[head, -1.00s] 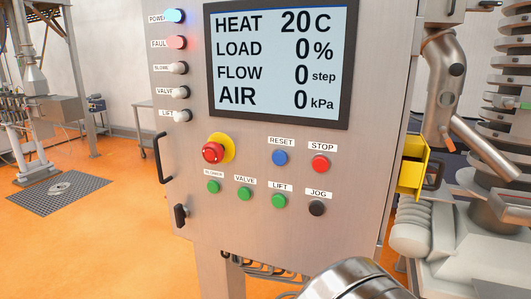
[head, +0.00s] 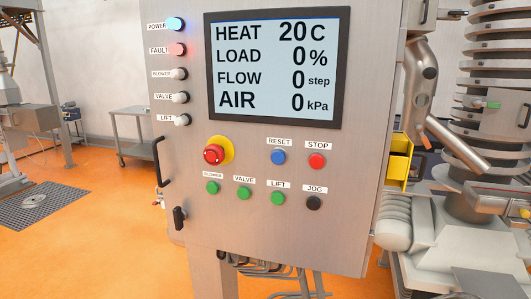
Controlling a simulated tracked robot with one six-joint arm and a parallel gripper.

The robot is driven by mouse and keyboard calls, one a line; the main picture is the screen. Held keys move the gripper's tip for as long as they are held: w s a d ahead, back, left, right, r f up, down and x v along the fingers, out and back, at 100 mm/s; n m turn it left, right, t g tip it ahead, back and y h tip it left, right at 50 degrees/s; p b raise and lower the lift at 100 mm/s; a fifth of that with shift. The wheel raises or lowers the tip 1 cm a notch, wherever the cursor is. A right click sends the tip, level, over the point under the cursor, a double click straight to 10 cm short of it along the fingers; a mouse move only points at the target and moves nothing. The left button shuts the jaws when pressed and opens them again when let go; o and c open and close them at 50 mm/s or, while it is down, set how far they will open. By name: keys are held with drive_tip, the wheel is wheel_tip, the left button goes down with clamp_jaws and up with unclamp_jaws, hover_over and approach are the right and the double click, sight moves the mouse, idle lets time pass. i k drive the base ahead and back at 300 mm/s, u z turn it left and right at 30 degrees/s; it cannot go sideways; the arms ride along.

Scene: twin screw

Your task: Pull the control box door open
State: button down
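The control box (head: 330,230) is a brushed metal cabinet in the middle of the head view, standing on metal legs. Its front door (head: 240,115) looks shut. A black bar handle (head: 161,162) sits at the left edge of the door. A small black latch (head: 180,218) sits below it, near the lower left corner. The front carries a display (head: 278,67), a red emergency stop (head: 214,154) on a yellow ring, and several labelled buttons and lamps. My gripper is not in view, and nothing visible touches the handle or latch.
Cables and pipes (head: 270,270) run below the box. A yellow box (head: 398,162) and heavy screw machinery (head: 480,180) stand close on the right. At the left are a metal cart (head: 138,135) and a floor grate (head: 38,205). Orange floor (head: 100,240) is open at the front left.

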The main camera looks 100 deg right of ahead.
sight(302, 78)
drive_tip(key=z, duration=3.1)
drive_tip(key=k, duration=0.5)
drive_tip(key=z, duration=0.1)
drive_tip(key=i, duration=0.35)
drive_tip(key=z, duration=0.05)
